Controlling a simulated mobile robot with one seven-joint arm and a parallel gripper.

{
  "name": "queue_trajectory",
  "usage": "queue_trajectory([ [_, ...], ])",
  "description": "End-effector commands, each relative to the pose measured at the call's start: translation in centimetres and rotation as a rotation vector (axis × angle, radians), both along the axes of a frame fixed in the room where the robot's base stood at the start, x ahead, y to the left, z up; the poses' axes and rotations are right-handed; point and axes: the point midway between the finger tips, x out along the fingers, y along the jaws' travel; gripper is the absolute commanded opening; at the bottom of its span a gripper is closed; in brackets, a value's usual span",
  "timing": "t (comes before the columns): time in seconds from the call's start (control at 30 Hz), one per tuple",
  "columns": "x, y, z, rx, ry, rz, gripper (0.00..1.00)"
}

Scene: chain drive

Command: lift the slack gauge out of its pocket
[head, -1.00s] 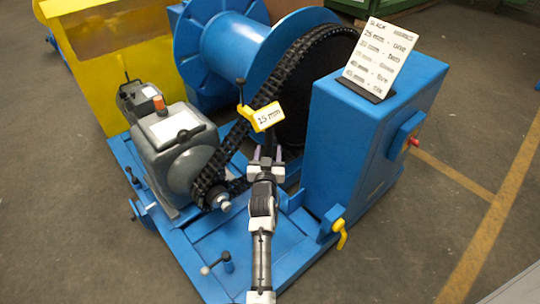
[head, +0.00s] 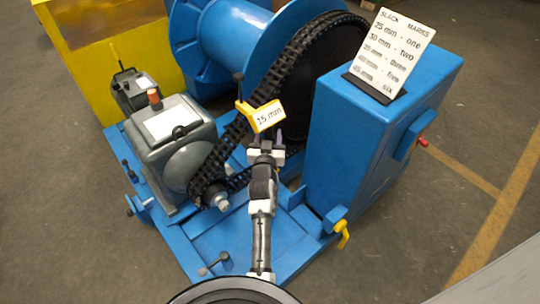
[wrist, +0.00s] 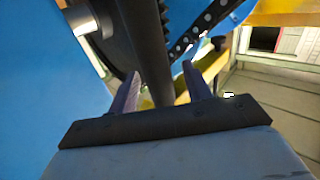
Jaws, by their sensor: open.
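A yellow piece with a white "15 mm" label (head: 264,116) sits at the chain, next to a dark upright rod (head: 239,88). A yellow hooked piece (head: 342,233) sits at a small blue holder (head: 333,217) on the lower side of the blue housing. I cannot tell for certain which yellow piece is the slack gauge. My gripper (head: 265,142) is just below the label, in front of the chain. Its fingers are apart in the wrist view (wrist: 160,90), with a dark bar (wrist: 151,50) showing between or beyond them; contact cannot be judged.
The black chain (head: 255,95) runs from the small sprocket by the grey motor (head: 178,140) up around the large wheel beside the blue drum (head: 235,35). The blue housing (head: 370,130) carries a slack marks card (head: 392,52). Open floor lies at the right.

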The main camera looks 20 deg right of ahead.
Motion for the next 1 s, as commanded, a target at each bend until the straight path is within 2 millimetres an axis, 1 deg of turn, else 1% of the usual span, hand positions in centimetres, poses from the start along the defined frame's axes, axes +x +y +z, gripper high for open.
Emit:
queue_trajectory([
  [0.17,-0.01,0.03,0.00,0.000,0.000,0.000,0.49],
  [0.2,0.00,0.02,0.00,0.000,0.000,0.000,0.48],
  [0.57,0.01,0.02,0.02,0.000,0.000,0.000,0.01],
  [1.0,0.02,0.02,0.06,0.000,-0.001,0.001,0.00],
])
